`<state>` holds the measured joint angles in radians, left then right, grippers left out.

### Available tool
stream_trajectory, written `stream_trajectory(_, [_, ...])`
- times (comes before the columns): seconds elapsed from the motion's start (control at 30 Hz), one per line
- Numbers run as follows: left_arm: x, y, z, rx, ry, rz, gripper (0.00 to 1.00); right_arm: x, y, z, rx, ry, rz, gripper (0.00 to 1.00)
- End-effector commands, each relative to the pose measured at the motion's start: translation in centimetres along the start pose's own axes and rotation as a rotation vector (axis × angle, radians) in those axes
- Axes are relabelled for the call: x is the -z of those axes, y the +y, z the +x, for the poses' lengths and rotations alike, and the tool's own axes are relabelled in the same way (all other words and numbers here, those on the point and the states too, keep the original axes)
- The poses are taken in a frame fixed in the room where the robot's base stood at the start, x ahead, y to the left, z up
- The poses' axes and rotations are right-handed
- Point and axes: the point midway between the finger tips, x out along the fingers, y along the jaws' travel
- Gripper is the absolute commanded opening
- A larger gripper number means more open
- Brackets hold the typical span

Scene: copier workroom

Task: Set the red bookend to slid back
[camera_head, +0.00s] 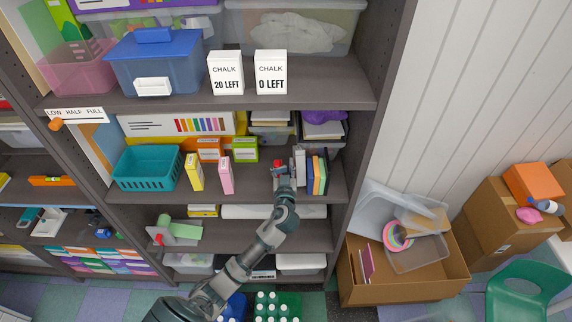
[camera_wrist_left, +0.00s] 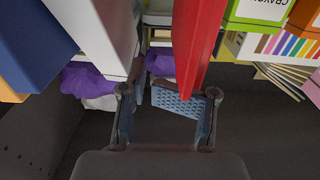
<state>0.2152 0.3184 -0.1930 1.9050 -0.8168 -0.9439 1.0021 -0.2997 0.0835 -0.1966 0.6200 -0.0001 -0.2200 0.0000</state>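The red bookend (camera_head: 277,164) stands on the middle shelf, just left of a row of upright books (camera_head: 316,173); my gripper hides most of it in the head view. In the left wrist view the bookend (camera_wrist_left: 200,40) is a tall red panel whose near edge reaches the space between my fingers, close to the right-hand finger. My left gripper (camera_head: 284,172) is at the shelf front by the bookend. In the left wrist view the gripper (camera_wrist_left: 167,105) has its fingers spread apart. Whether a finger touches the bookend I cannot tell. My right gripper is out of view.
A white book (camera_wrist_left: 102,28) stands close to the left-hand finger. Left along the shelf are a pink box (camera_head: 226,175), a yellow box (camera_head: 194,172) and a teal basket (camera_head: 147,169). The shelf (camera_head: 252,187) is bare between pink box and bookend.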

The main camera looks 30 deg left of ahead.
Motion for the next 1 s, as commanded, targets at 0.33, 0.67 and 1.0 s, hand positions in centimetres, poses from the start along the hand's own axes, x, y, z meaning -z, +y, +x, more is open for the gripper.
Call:
stream_trajectory(0.33, [0.2, 0.8, -3.3, -0.001, 0.001, 0.004, 0.31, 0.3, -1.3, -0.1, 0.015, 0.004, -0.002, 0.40])
stream_trajectory(0.67, [0.1, 0.4, -5.6, 0.000, 0.000, 0.001, 0.31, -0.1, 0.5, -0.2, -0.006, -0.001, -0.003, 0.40])
stream_trajectory(1.0, [0.1, 0.5, -8.2, -0.001, 0.001, 0.001, 0.31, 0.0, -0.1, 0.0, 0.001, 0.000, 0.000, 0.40])
